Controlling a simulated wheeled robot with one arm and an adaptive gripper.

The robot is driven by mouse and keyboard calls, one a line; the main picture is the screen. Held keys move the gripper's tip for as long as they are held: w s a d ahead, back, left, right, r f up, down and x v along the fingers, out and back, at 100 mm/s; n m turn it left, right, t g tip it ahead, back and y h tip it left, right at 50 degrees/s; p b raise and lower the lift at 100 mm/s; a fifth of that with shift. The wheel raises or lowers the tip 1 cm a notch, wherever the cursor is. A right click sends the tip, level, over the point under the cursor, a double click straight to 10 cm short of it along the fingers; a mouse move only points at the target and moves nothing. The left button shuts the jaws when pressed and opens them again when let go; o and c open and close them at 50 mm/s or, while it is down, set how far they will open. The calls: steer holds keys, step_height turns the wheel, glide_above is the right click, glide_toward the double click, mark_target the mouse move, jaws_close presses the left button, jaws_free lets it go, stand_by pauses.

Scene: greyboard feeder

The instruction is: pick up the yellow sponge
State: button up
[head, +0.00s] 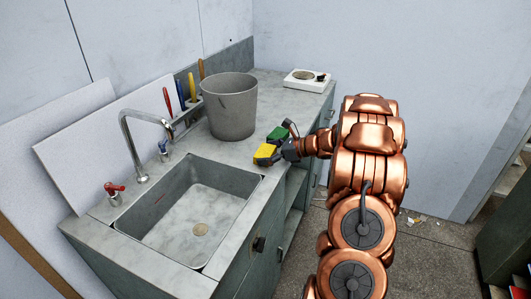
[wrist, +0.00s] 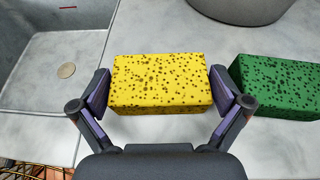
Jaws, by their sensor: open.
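The yellow sponge (wrist: 161,84) lies flat on the grey counter, with dark pores on its surface. It also shows in the head view (head: 265,154), beside the sink's right edge. My gripper (wrist: 165,90) is open, with one finger at the sponge's left end and the other at its right end. The fingers are very close to both ends; I cannot tell whether they touch. In the head view my gripper (head: 283,151) partly hides the counter beside the sponge.
A green sponge (wrist: 281,86) lies just right of my right finger. The sink basin (head: 196,213) opens to the left. A grey bucket (head: 230,107) stands behind the sponges. A white hotplate (head: 306,79) sits at the far end of the counter. A faucet (head: 139,150) rises behind the sink.

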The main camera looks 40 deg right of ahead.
mark_target(266, 151)
steer(key=shift+w+a, duration=0.1)
steer(key=c, duration=0.5)
steer(key=shift+r+b, duration=0.35)
steer(key=shift+r, duration=0.2)
step_height(266, 151, up, 2)
steer(key=shift+r+b, duration=0.2)
steer(key=shift+b, duration=0.25)
steer(key=s+d+b, duration=0.1)
steer(key=s+d, duration=0.2)
steer(key=s, duration=0.1)
steer(key=s+d+r+b, duration=0.1)
steer(key=s+d, duration=0.1)
steer(key=s, duration=0.3)
steer(key=s+d+b, duration=0.1)
steer(key=s+d, duration=0.2)
steer(key=s, duration=0.1)
steer(key=shift+s+d+r, duration=0.2)
steer(key=shift+s+d, duration=0.05)
steer(key=shift+d, duration=0.1)
